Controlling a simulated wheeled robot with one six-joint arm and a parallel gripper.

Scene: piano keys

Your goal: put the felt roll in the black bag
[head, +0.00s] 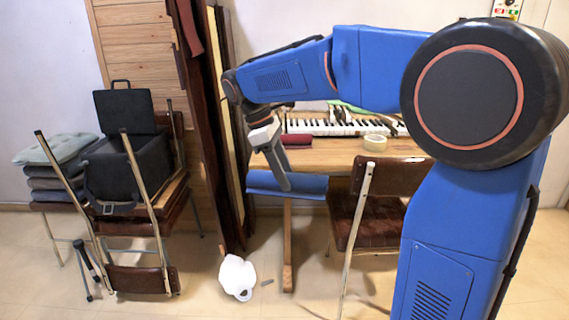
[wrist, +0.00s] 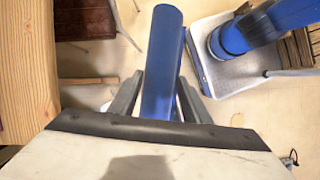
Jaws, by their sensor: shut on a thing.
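A blue roll (head: 305,186), which looks like the felt roll, is held between the fingers of my gripper (head: 281,180). It hangs level in front of the table, below the tabletop. In the wrist view the blue roll (wrist: 163,50) runs lengthwise between the two dark fingers (wrist: 160,98), which press on its sides. The black bag (head: 130,168) stands on a chair at the left, well apart from my gripper, with its lid (head: 125,110) raised. Its inside is hidden by the front wall. A strap hangs down its front.
The table (head: 330,160) carries a keyboard (head: 350,127), a dark red roll (head: 297,139) and a tape ring (head: 374,142). Dark upright boards (head: 205,130) stand between bag and table. A chair (head: 380,205) stands before the table. A white jug (head: 237,275) lies on the floor. Folded cushions (head: 58,150) are left of the bag.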

